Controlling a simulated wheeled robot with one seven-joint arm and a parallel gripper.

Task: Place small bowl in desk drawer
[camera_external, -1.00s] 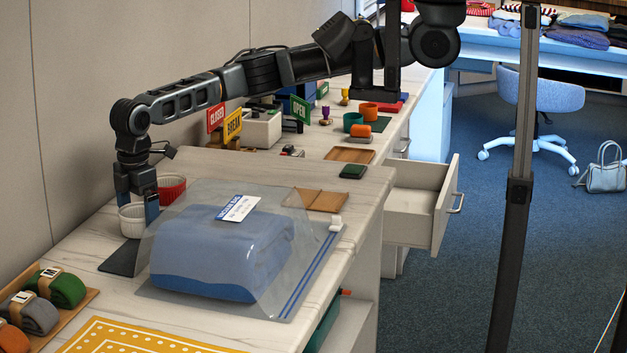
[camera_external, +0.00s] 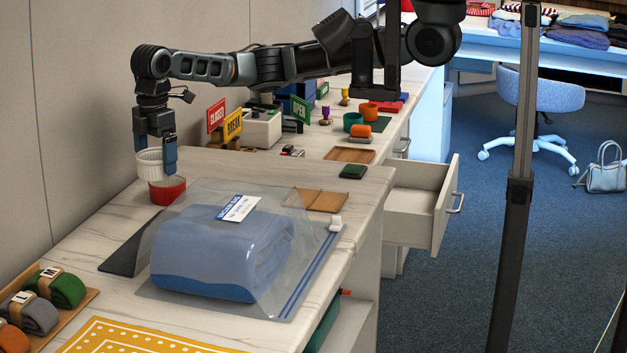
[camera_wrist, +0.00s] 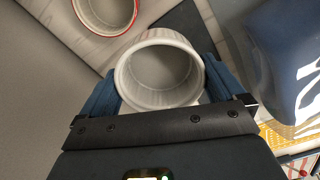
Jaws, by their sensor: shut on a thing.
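A small white ribbed bowl (camera_external: 150,163) is held in my gripper (camera_external: 155,158), above the counter near the wall. In the wrist view the white bowl (camera_wrist: 160,76) sits upright between the two blue fingers of my gripper (camera_wrist: 157,85), its inside empty. A red bowl with a white inside (camera_external: 168,190) stands on the counter just below and beside it; it shows at the top left of the wrist view (camera_wrist: 104,14). The desk drawer (camera_external: 420,205) is pulled open at the right of the counter; the part of its inside that shows looks empty.
A bagged blue bundle (camera_external: 222,250) lies on the counter in front of the bowls. Signs (camera_external: 232,126), a wooden tray (camera_external: 350,155) and cups (camera_external: 353,122) stand farther back.

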